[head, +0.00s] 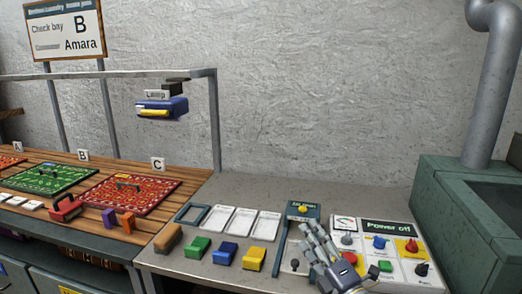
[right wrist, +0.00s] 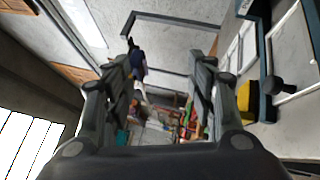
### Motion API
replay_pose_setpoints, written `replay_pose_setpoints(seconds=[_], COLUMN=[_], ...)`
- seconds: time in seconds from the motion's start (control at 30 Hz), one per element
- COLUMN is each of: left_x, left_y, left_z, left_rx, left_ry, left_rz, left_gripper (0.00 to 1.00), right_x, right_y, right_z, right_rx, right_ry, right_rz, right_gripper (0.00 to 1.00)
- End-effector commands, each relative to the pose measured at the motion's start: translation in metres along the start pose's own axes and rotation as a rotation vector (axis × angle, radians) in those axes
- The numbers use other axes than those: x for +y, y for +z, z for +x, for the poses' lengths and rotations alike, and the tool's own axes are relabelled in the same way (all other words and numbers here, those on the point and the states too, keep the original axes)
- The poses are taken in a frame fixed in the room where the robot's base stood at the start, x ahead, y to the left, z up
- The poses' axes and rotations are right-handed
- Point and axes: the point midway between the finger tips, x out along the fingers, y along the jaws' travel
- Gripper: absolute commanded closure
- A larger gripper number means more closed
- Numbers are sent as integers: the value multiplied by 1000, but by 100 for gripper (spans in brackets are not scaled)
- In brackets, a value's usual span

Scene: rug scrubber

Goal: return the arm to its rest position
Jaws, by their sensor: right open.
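My right gripper (head: 316,238) is at the lower right of the head view, over the grey bench (head: 365,195) in front of the panel marked "Power off" (head: 385,226). Its open fingers also show in the right wrist view (right wrist: 163,75), with nothing between them. Part of the control panel (head: 398,262) is hidden behind it. My left gripper is not in view.
Brown, green, blue and yellow blocks (head: 254,259) stand left of my right gripper, before white trays (head: 262,224). Red and green rugs (head: 120,193) lie on the wooden table. A grey-green basin (head: 450,200) stands right.

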Motion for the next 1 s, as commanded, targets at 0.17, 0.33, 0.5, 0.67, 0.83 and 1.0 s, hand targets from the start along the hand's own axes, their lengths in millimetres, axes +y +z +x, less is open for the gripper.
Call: replay_pose_setpoints(seconds=[0.17, 0.33, 0.5, 0.67, 0.83, 1.0], left_x=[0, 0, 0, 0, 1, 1], left_y=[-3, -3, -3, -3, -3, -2], left_z=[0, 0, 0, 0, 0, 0], left_rx=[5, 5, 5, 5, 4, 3], left_ry=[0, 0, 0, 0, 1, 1], left_rz=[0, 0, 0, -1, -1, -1], left_gripper=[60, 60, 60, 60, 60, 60], right_x=[-60, -122, -156, -162, -157, -156], right_y=[14, 2, -32, -63, -91, -112], right_z=[-72, -170, -268, -332, -386, -422], right_rx=[-315, -625, -891, -1057, -1197, -1301], right_ry=[-226, -484, -724, -885, -1024, -1128], right_rz=[480, 893, 1185, 1334, 1438, 1497], right_gripper=[48, 48, 48, 48, 48, 48])
